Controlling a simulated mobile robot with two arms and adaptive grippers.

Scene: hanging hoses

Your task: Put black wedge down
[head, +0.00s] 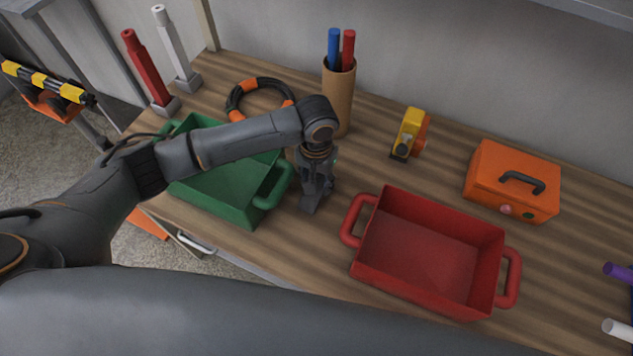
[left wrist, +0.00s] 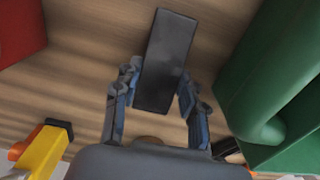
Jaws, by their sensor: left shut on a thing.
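The black wedge (left wrist: 168,48) is a dark, flat-faced block between the two fingers of my left gripper (left wrist: 158,84) in the left wrist view. My left gripper (head: 317,184) is shut on it and points down at the wooden table, in the gap between the green bin (head: 222,184) and the red bin (head: 425,250). In the head view the wedge (head: 309,204) shows at the fingertips, low over or on the table; I cannot tell whether it touches the wood. My right gripper is not in view.
A cardboard cup (head: 340,95) with blue and red sticks stands behind my gripper. A yellow tool (head: 410,133) and an orange box (head: 513,182) are to the right. A black-orange ring (head: 262,85) lies behind the green bin. Bare wood (head: 365,172) lies right of my gripper.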

